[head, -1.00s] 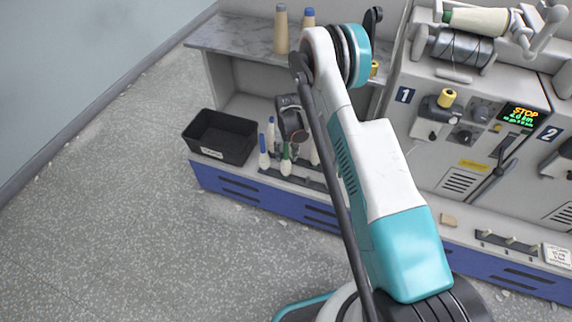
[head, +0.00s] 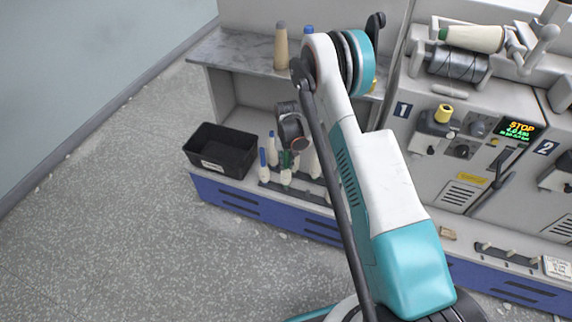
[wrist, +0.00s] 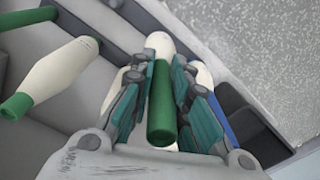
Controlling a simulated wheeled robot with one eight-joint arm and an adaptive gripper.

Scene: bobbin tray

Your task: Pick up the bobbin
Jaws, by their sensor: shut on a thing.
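My gripper (wrist: 160,95) is shut on a bobbin with a green tube end (wrist: 162,105) and cream yarn. The green end lies between the two teal finger pads, and the cream part (wrist: 160,42) shows beyond them. In the head view this bobbin (head: 286,173) is among other bobbins at the low shelf, just below my dark wrist, and my arm hides part of the group. I cannot tell whether its base touches the holder.
Blue-tipped bobbins (head: 263,165) stand close beside it. An empty black tray (head: 221,150) sits to the left on the low shelf. Other green-ended bobbins (wrist: 62,68) lie left in the wrist view. The machine (head: 465,150) stands right; open floor lies in front.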

